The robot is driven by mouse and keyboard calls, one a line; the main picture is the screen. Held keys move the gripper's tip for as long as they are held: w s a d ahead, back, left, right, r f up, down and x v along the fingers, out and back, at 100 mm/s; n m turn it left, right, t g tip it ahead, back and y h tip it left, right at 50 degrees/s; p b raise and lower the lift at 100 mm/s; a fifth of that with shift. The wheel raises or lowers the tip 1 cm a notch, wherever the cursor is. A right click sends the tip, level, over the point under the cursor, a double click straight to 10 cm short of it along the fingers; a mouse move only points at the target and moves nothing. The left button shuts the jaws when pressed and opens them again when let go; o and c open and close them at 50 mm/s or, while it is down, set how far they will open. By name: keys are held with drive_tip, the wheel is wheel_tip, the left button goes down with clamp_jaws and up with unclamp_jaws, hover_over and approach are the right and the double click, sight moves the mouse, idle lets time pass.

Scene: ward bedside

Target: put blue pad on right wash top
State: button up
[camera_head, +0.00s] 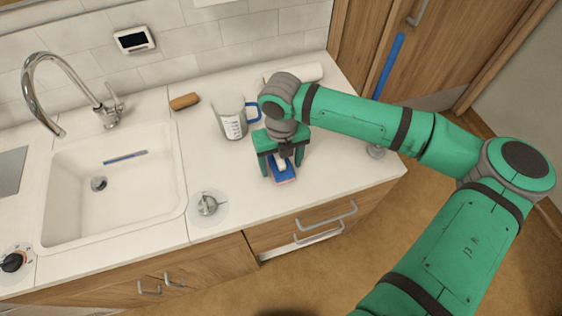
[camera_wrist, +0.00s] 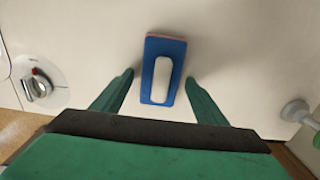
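The blue pad (camera_head: 282,173) lies on the white worktop to the right of the sink, near the front edge. It has a white raised handle on top and a thin pink layer below. In the wrist view the blue pad (camera_wrist: 163,70) lies between the fingertips, with a gap on both sides. My gripper (camera_head: 282,172) is open above the pad, pointing down; it also shows in the wrist view (camera_wrist: 160,82).
A measuring jug (camera_head: 232,120) with a blue handle stands just behind my gripper. A round metal knob fitting (camera_head: 208,205) sits left of the pad. The sink (camera_head: 110,210) with a tap (camera_head: 65,90) is at left. A brown block (camera_head: 184,101) and a white roll (camera_head: 294,72) lie at the back.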

sight(281, 161)
drive_tip(key=shift+r, duration=0.1)
wheel_tip(281, 161, up, 12)
idle(0.5)
idle(0.5)
